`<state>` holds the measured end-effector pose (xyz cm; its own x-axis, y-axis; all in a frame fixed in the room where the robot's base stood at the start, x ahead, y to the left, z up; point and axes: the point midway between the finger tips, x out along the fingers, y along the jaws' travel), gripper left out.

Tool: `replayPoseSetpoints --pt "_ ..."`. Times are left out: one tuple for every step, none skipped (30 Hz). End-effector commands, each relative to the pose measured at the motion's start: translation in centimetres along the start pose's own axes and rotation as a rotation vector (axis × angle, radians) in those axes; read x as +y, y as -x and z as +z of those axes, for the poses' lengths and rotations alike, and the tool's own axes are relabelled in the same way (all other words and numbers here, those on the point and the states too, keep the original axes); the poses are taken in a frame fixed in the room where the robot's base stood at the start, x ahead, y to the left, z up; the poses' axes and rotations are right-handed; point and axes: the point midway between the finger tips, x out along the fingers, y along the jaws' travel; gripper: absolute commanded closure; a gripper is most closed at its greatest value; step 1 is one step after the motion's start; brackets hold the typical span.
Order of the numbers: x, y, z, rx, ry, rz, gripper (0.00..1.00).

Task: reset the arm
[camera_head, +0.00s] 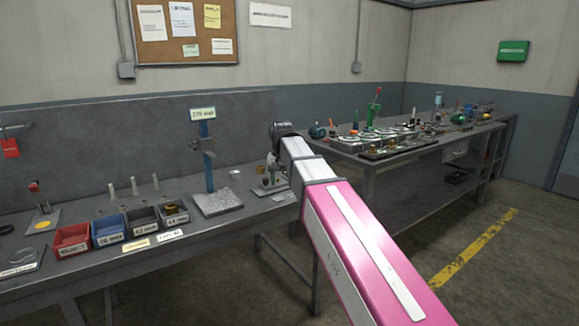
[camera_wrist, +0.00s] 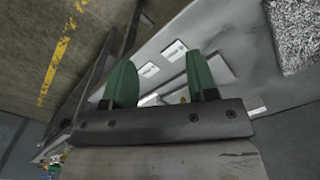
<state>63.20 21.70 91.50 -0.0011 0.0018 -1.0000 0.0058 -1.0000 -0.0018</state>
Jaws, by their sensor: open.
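My arm (camera_head: 350,245), pink and white, reaches forward from the bottom right in the head view and ends near the right end of the left workbench. My gripper's fingers do not show clearly in the head view. In the wrist view my gripper (camera_wrist: 160,92) has two green fingers standing apart with nothing held between them. Behind the fingers the wrist view shows a grey bench surface and small pale labels. The task names no other object.
The left workbench (camera_head: 130,262) carries a red bin (camera_head: 71,241), a blue bin (camera_head: 108,229), other dark bins and a stand (camera_head: 208,160) with a blue post. A second workbench (camera_head: 385,172) behind holds many small items. Open floor with a yellow line (camera_head: 470,250) lies right.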

Motion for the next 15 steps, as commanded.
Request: replayPoseSetpoints --pt "0.5 -0.9 0.2 -0.001 -0.001 0.000 0.47" --pt "0.8 -1.4 0.2 -0.001 -0.002 0.000 0.47" --pt "1.2 -2.2 0.3 -0.001 -0.002 0.000 0.47" --pt "1.5 -2.7 0.4 -0.002 -0.002 0.001 0.47" --pt "1.9 -3.3 0.4 -0.002 -0.002 0.001 0.47" --pt "2.4 -4.1 0.5 -0.001 -0.002 0.000 0.47" --pt "2.8 -4.8 0.6 -0.001 -0.003 0.001 0.47" --pt "3.2 -5.5 0.8 -0.002 -0.003 0.001 0.47" --pt "3.8 -6.6 0.9 -0.001 -0.004 0.001 0.47" --pt "4.3 -7.5 1.1 -0.002 -0.004 0.001 0.47" --pt "4.9 -8.4 1.3 -0.002 -0.004 0.001 0.47" --pt "5.7 -9.7 1.6 -0.002 -0.004 0.001 0.47" --pt "6.3 -10.7 1.9 -0.003 -0.005 0.001 0.47" --pt "6.9 -11.7 2.1 -0.002 -0.005 0.001 0.47" --pt "7.7 -12.9 2.5 -0.002 -0.005 0.001 0.47"
